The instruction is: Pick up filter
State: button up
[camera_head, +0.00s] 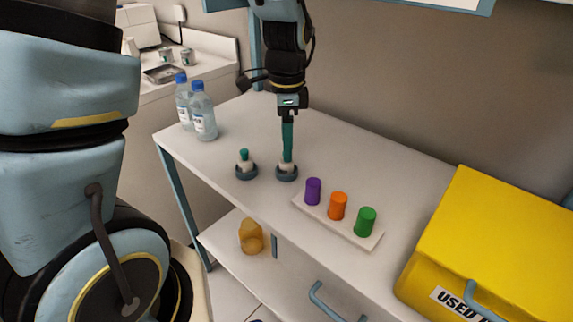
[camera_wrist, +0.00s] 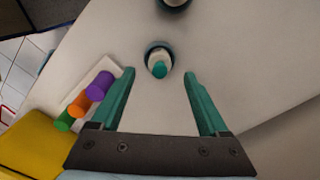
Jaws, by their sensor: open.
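Two small white pieces with teal tips stand upright in dark round holders on the white table; no label shows which is the filter. One piece (camera_head: 286,169) is right below my gripper (camera_head: 287,157), and the other piece (camera_head: 245,162) stands to its left. In the wrist view the nearer piece (camera_wrist: 159,63) lies between the lines of my open teal fingers (camera_wrist: 160,73), at about their tips. The fingers are apart with a gap on each side, and nothing is held. The other holder (camera_wrist: 175,3) is cut off at the top edge.
A white tray (camera_head: 372,243) with purple (camera_head: 313,190), orange (camera_head: 338,205) and green (camera_head: 365,221) cylinders lies to the right. A yellow box (camera_head: 480,240) is farther right. Two clear bottles (camera_head: 203,112) with blue caps stand at the back left. Bare tabletop lies behind the tray.

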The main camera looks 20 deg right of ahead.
aim_at(285, 168)
notch_tip(285, 168, down, 5)
jog(key=shift+p, duration=0.4)
grip_shut()
dwell(0.4)
